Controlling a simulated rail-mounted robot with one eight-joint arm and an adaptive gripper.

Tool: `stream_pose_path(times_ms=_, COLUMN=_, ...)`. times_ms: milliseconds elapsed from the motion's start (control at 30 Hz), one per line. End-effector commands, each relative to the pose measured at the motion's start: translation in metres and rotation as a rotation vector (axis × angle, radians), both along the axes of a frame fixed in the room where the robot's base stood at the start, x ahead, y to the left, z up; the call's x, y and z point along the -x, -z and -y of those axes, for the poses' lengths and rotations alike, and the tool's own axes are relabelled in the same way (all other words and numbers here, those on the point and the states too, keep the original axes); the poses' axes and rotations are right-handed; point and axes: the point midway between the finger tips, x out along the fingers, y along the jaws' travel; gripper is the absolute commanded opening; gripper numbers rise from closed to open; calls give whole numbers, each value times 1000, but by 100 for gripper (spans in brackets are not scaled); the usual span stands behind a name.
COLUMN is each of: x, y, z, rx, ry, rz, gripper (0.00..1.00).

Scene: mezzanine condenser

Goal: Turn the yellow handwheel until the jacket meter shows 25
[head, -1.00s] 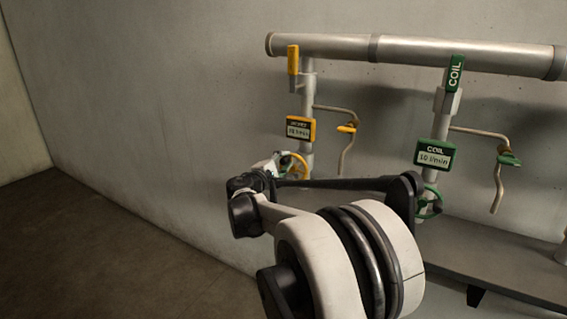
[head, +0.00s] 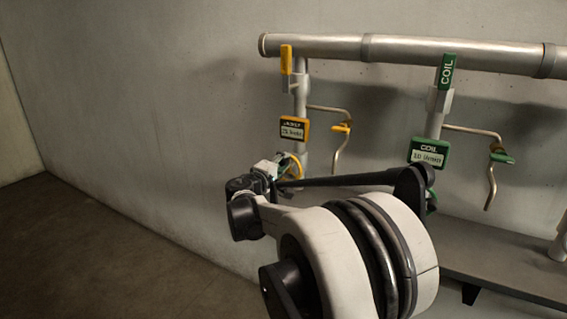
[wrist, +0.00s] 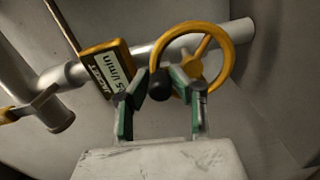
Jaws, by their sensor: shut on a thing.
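The yellow handwheel (wrist: 246,42) fills the upper right of the wrist view. In the head view its rim (head: 296,165) shows below the jacket meter, partly hidden by my wrist. My gripper (wrist: 160,85) has its green and dark fingers on either side of a dark round knob at the wheel's lower left, and is shut on it.
To the right stands a similar green COIL line with a meter (head: 429,153) and a bent pipe. A thick pipe (head: 410,49) runs overhead. A grey ledge (head: 500,265) is at lower right; floor at left is clear.

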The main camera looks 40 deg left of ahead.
Motion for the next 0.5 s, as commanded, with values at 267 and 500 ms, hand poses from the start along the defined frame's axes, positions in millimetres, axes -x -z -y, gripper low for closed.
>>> stream_pose_path(times_ms=267, x=0, y=1, z=0, rx=1, ry=1, rz=0, gripper=26)
stream_pose_path(times_ms=500, x=0, y=0, z=0, rx=2, ry=1, rz=0, gripper=40)
